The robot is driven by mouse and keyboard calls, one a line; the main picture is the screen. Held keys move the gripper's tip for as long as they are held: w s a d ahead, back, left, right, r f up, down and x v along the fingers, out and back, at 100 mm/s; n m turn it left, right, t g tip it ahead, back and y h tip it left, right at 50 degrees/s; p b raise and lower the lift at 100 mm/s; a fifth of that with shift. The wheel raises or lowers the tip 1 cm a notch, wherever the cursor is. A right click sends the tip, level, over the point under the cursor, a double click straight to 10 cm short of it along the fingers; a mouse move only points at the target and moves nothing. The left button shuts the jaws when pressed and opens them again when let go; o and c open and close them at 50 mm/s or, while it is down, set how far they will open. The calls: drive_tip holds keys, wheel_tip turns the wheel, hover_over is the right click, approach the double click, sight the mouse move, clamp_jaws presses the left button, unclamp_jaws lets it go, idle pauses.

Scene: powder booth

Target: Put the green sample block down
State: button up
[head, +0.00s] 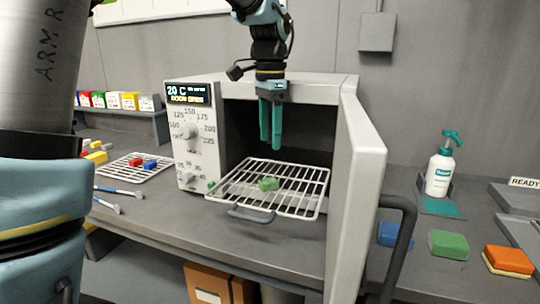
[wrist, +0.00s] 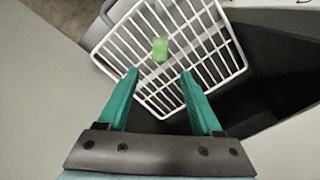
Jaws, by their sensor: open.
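The green sample block (head: 268,184) lies on the white wire rack (head: 305,206), which is pulled out of the open oven (head: 345,90). In the wrist view the green block (wrist: 160,49) rests on the rack's bars (wrist: 205,72), beyond my fingertips and apart from them. My gripper (head: 271,145) points down above the rack, in front of the dark oven opening. It is open and empty; in the wrist view its two teal fingers (wrist: 159,76) stand apart with nothing between them.
The open oven door (head: 357,190) stands to the right of the rack. A spray bottle (head: 440,168), a green pad (head: 448,245) and an orange pad (head: 508,261) are at right.

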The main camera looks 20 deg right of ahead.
drive_tip(key=w+a+f+n, duration=0.1)
drive_tip(key=a+f+n, duration=0.1)
drive_tip(key=a, duration=0.3)
drive_tip(key=a+f+n, duration=0.2)
drive_tip(key=a, duration=0.2)
drive_tip(key=w+a+f+n, duration=0.1)
drive_tip(key=a+f+n, duration=0.2)
drive_tip(key=a, duration=0.2)
drive_tip(key=shift+w+a+t, duration=0.3)
drive_tip(key=shift+w+a, duration=0.05)
drive_tip(key=s+a+f+n, duration=0.3)
drive_tip(key=a+f+n, duration=0.1)
drive_tip(key=a, duration=0.4)
drive_tip(key=s+a+f+n+t, duration=0.1)
drive_tip(key=s+a+f+n, duration=0.3)
drive_tip(key=a, duration=0.4)
drive_tip(key=shift+a+f+n, duration=0.3)
drive_tip(key=shift+n, duration=0.5)
drive_tip(key=shift+w, duration=0.1)
